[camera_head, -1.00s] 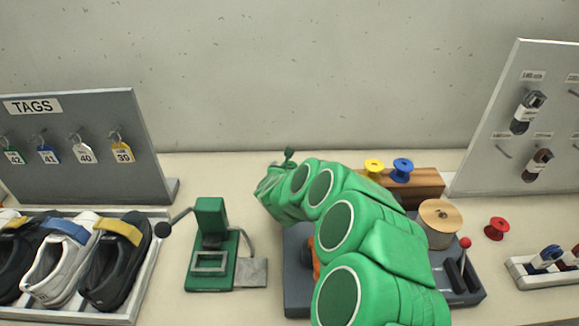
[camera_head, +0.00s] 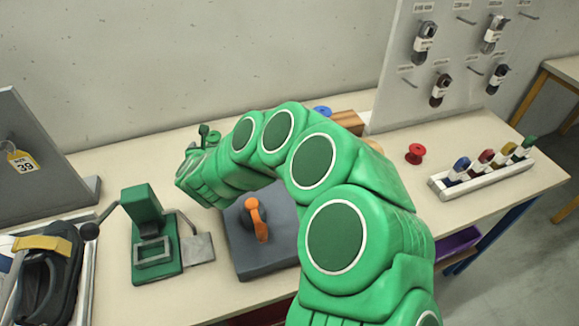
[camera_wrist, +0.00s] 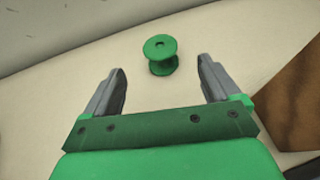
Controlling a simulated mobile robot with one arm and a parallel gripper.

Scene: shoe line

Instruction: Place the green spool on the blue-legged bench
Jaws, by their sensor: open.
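The green spool (camera_wrist: 161,55) stands upright on a beige top in the wrist view. My gripper (camera_wrist: 162,77) is open and empty, with the spool ahead of it, in line with the gap between its two grey fingers. In the head view my green arm reaches to the back of the bench (camera_head: 110,245); a small green shape shows at its end, too small and covered to tell spool from gripper. A blue leg (camera_head: 497,240) shows under this bench's right part.
A brown block (camera_wrist: 285,110) is close to my right finger.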

